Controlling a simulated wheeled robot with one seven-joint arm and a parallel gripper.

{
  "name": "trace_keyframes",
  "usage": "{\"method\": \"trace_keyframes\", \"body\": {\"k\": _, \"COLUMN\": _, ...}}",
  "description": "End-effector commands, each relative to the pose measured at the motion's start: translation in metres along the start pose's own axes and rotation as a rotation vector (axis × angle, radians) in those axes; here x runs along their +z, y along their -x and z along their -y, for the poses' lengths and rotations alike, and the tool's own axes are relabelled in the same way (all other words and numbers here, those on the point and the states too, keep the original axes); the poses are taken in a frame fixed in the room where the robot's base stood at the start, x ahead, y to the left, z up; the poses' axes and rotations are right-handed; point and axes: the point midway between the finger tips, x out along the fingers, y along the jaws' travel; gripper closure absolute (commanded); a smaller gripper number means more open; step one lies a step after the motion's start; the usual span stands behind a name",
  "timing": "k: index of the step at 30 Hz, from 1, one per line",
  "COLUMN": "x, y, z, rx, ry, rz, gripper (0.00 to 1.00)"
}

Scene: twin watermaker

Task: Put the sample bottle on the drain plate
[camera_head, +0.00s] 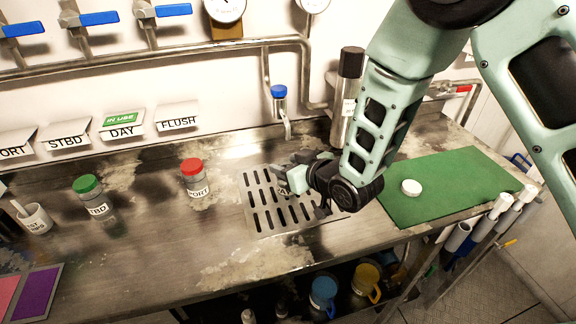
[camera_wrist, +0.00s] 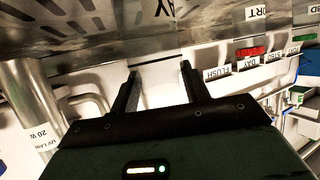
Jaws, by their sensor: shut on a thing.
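The drain plate (camera_head: 262,212) is a slotted metal plate set in the bench. My gripper (camera_head: 292,186) is low over it, below and slightly right of the blue-topped tap (camera_head: 280,100). The gripper is shut on a small sample bottle (camera_head: 284,188), mostly hidden by the fingers. In the wrist view, my fingers (camera_wrist: 158,72) stand either side of a pale surface, and letters ending in "AY" (camera_wrist: 163,9) show above it. I cannot tell whether the bottle touches the plate. A loose white cap (camera_head: 411,187) lies on the green mat (camera_head: 450,185).
A red-capped PORT bottle (camera_head: 195,184) and a green-capped STBD bottle (camera_head: 92,195) stand left of the plate. A tall metal cylinder (camera_head: 347,95) stands behind my arm.

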Motion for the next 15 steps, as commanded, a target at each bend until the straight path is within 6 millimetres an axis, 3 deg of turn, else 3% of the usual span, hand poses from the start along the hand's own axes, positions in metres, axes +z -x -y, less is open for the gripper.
{"method": "trace_keyframes", "body": {"k": 5, "x": 0.0037, "y": -0.0014, "z": -0.0002, "rx": 0.000, "ry": 0.000, "rz": 0.000, "gripper": 0.87}}
{"method": "trace_keyframes", "body": {"k": 6, "x": 0.0029, "y": -0.0011, "z": -0.0002, "rx": 0.000, "ry": 0.000, "rz": 0.000, "gripper": 0.49}}
{"method": "trace_keyframes", "body": {"k": 8, "x": 0.0023, "y": -0.0008, "z": -0.0002, "rx": 0.000, "ry": 0.000, "rz": 0.000, "gripper": 0.32}}
{"method": "trace_keyframes", "body": {"k": 15, "x": 0.0023, "y": -0.0007, "z": -0.0002, "rx": 0.000, "ry": 0.000, "rz": 0.000, "gripper": 0.32}}
